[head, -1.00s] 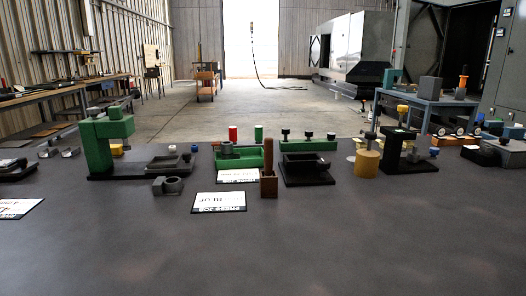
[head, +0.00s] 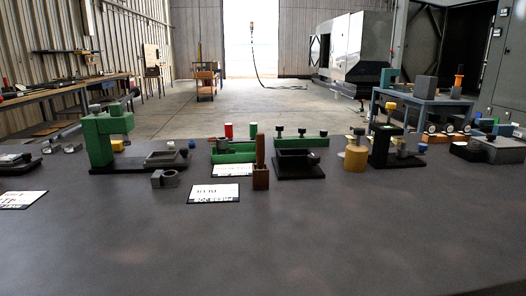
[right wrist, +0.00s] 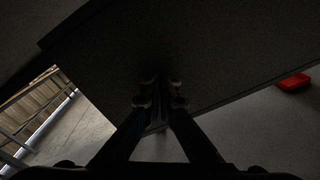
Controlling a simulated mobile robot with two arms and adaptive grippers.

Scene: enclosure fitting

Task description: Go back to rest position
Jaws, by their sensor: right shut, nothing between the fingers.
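My right gripper (right wrist: 160,97) shows in the dark right wrist view, its two fingers close together with nothing between them. A large dark panel fills the upper part of that view behind the fingertips. I cannot tell for sure what it is. No gripper or arm of mine shows in the head view, and my left gripper is in neither view.
The dark worktable (head: 300,240) has a clear front half. A red object (right wrist: 294,82) shows at right in the wrist view.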

